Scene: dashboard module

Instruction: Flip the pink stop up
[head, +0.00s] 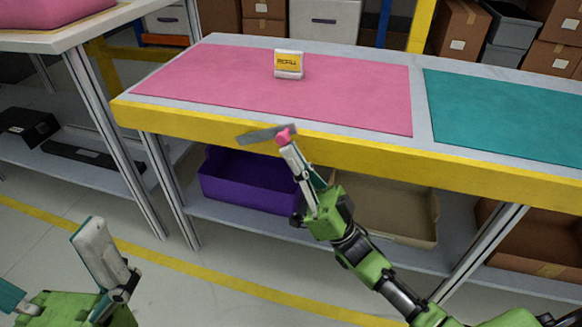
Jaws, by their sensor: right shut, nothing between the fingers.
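The pink stop (284,136) is a small pink knob at the front edge of the workbench. It sits at the right end of a flat grey plate (258,135) that lies roughly level against the yellow edge. My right gripper (289,152) is shut and empty, with its fingertips right at the underside of the knob. I cannot tell whether they touch it. The fingertips hide part of the knob's lower side. My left gripper (50,262) is at the lower left, open and empty, far from the stop.
The workbench has a yellow front edge (380,163), a pink mat (230,88) and a teal mat (510,115). A small white and yellow box (289,64) stands on the pink mat. A purple bin (245,184) and a tan bin (395,207) sit on the shelf below.

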